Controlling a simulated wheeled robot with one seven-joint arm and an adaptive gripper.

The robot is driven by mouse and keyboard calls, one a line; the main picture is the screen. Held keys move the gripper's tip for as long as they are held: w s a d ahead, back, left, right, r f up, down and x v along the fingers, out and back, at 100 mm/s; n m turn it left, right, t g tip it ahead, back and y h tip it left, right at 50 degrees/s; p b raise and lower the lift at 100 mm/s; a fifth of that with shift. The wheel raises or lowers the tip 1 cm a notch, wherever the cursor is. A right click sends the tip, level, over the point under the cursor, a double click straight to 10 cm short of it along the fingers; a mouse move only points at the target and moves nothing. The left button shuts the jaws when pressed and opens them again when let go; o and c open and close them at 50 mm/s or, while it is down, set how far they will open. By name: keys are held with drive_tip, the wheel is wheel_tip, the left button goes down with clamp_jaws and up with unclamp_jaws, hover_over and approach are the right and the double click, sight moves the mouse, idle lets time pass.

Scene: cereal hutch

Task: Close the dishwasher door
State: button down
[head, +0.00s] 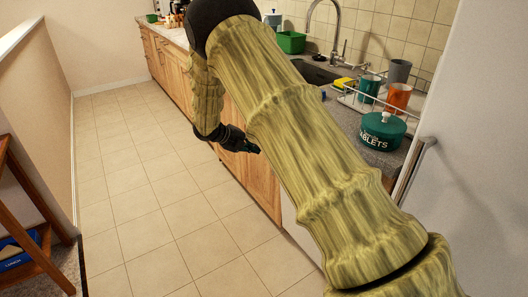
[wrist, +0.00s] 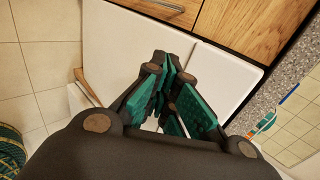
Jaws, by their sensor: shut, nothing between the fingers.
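The dishwasher (wrist: 120,50) shows in the wrist view as a flat white front with a white strip along its counter side and a thin dark line between them. The door looks upright and close to the cabinet line; I cannot tell whether it is fully closed. In the head view, my arm hides most of it, and a white part (head: 300,234) shows below the arm. My gripper (wrist: 174,82) is shut and empty, with its teal pads in front of the white front. In the head view, my gripper (head: 253,147) hangs beside the wooden cabinets. Contact with the door is unclear.
Wooden cabinets (head: 171,60) adjoin the dishwasher. On the counter stand a green tablets tin (head: 383,131), a dish rack with an orange cup (head: 398,97), and a green tub (head: 291,42). A white fridge stands right. The tiled floor (head: 140,190) is clear.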

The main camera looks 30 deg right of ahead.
drive_tip(key=d+r+x, duration=0.1)
drive_tip(key=r+x, duration=0.1)
drive_tip(key=x, duration=1)
drive_tip(key=shift+d, duration=0.4)
drive_tip(key=shift+d, duration=0.1)
